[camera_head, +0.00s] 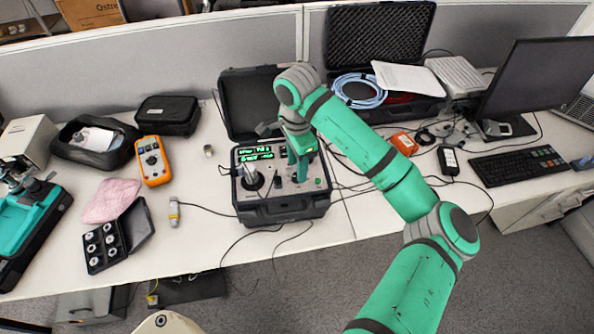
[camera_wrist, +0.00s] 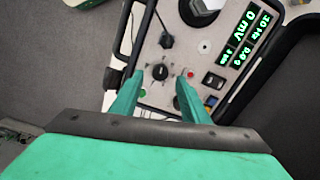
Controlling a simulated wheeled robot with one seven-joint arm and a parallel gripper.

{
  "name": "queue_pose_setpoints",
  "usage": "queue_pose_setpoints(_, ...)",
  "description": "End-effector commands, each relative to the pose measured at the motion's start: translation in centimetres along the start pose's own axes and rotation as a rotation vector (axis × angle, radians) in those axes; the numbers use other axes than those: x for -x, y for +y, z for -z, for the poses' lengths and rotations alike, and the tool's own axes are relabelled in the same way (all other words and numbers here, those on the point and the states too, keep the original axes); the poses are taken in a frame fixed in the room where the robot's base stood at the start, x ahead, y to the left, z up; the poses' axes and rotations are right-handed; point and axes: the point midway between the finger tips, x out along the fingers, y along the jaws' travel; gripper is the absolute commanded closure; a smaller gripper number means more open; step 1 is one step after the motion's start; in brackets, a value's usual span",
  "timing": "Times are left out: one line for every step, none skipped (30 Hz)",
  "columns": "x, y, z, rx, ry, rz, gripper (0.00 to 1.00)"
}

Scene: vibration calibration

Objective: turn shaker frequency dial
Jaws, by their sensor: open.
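The shaker unit (camera_head: 283,210) is a dark case with a grey panel, standing on the table in the middle of the head view. My gripper (camera_head: 302,172) is over its panel, pointing down. In the wrist view my gripper (camera_wrist: 160,80) is open, with one green finger on each side of a black round dial (camera_wrist: 160,72). I cannot tell whether the fingers touch it. A green-lit display (camera_wrist: 248,38) shows on the panel. The labels are too small to read.
An open black lid (camera_head: 240,100) stands behind the unit. An orange multimeter (camera_head: 153,160), a black box of round pieces (camera_head: 104,248) and a pink cloth (camera_head: 110,200) lie to the left. Cables run across the table around the unit. A keyboard (camera_head: 518,165) and monitor (camera_head: 535,80) are right.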

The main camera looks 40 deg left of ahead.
Motion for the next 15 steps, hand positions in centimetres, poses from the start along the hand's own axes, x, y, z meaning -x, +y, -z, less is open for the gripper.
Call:
queue_pose_setpoints(-0.8, 0.1, -0.1, 0.0, -0.004, -0.001, 0.58)
queue_pose_setpoints(-1.2, 0.0, -0.1, 0.0, -0.003, -0.001, 0.58)
queue_pose_setpoints(-1.6, 0.0, -0.1, 0.0, -0.003, 0.0, 0.58)
queue_pose_setpoints(-1.9, 0.0, -0.1, 0.001, -0.004, -0.001, 0.58)
queue_pose_setpoints(-2.2, 0.0, -0.1, 0.001, -0.003, 0.0, 0.58)
queue_pose_setpoints(-2.5, 0.0, 0.0, 0.001, -0.002, 0.0, 0.58)
queue_pose_setpoints(-2.7, 0.0, 0.0, 0.0, -0.002, 0.0, 0.58)
queue_pose_setpoints(-2.8, 0.0, -0.1, 0.0, -0.002, 0.0, 0.58)
queue_pose_setpoints(-3.0, 0.0, -0.1, 0.001, -0.002, 0.0, 0.58)
queue_pose_setpoints(-3.1, 0.0, -0.1, 0.001, -0.002, 0.0, 0.58)
queue_pose_setpoints(-3.1, 0.0, -0.1, 0.001, -0.002, 0.0, 0.58)
queue_pose_setpoints(-3.2, 0.0, -0.1, 0.001, -0.002, 0.0, 0.58)
queue_pose_setpoints(-3.2, 0.0, -0.1, 0.001, -0.002, 0.001, 0.58)
queue_pose_setpoints(-3.2, 0.0, -0.1, 0.001, -0.002, 0.001, 0.58)
queue_pose_setpoints(-3.2, 0.0, -0.1, 0.001, -0.001, 0.001, 0.58)
